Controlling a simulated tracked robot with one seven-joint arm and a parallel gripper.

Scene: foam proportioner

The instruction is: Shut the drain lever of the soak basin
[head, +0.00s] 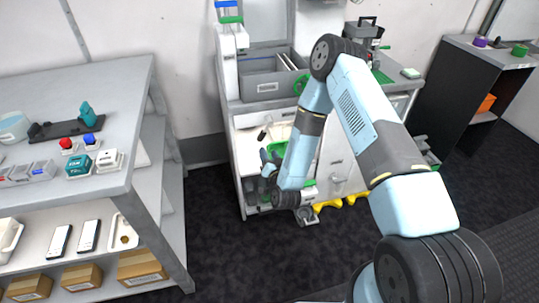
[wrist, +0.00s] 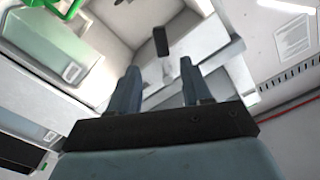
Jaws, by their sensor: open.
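The white basin unit (head: 247,140) stands in the middle of the head view, partly hidden by my arm. A small lever with a black grip (head: 262,134) shows at its front; I take it for the drain lever. In the wrist view a black grip on a pale stem (wrist: 160,41) stands beyond my fingers, roughly in line with the gap between them. My gripper (head: 268,160) is in front of the unit, below the lever in the picture. It also shows in the wrist view (wrist: 159,70), its fingers apart with nothing between them. Contact with the lever is not visible.
A grey bin (head: 262,88) stands on the unit's top. Yellow feet (head: 328,206) show at the floor behind my arm. A grey shelf bench (head: 110,80) with small boxes is at left. A black cabinet (head: 450,100) is at right.

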